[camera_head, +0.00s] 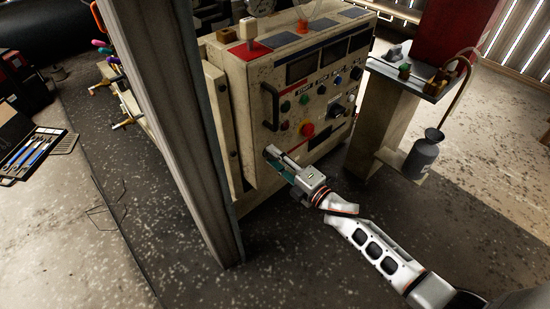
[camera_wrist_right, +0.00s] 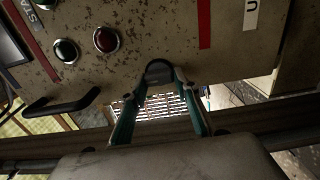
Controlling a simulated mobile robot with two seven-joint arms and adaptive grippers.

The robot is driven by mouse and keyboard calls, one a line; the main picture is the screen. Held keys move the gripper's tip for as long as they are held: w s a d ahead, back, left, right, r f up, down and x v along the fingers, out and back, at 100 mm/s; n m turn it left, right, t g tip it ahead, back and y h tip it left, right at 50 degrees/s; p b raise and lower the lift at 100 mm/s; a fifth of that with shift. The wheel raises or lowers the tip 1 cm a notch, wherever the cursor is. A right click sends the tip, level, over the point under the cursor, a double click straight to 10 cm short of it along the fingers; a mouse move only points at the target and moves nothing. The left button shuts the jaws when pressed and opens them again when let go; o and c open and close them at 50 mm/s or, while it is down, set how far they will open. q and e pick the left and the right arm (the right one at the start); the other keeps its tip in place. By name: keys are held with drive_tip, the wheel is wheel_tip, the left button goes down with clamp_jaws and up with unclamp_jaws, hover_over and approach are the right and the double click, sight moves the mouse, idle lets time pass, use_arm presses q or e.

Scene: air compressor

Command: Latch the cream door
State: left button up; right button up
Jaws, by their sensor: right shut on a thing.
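The cream door (camera_head: 262,85) is the worn front panel of the compressor cabinet, with several buttons, a black handle (camera_head: 270,107) and a red emergency knob (camera_head: 308,129). In the head view my right gripper (camera_head: 273,158) is at the door's lower left, below the handle. In the right wrist view its teal fingers (camera_wrist_right: 158,88) close around a small black latch knob (camera_wrist_right: 158,70) at the door's edge. The handle also shows there (camera_wrist_right: 62,103), apart from the fingers. The fingers hide part of the latch, and I cannot tell how it is turned. My left gripper is not in view.
A grey post (camera_head: 180,130) stands close left of the cabinet. A side stand (camera_head: 380,110) with a small shelf and a grey bottle (camera_head: 425,152) is at the right. The floor in front is clear. A tool case (camera_head: 32,150) lies at the far left.

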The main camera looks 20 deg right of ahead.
drive_tip(key=o, duration=1)
drive_tip(key=shift+o, duration=0.5)
drive_tip(key=v, duration=1.2)
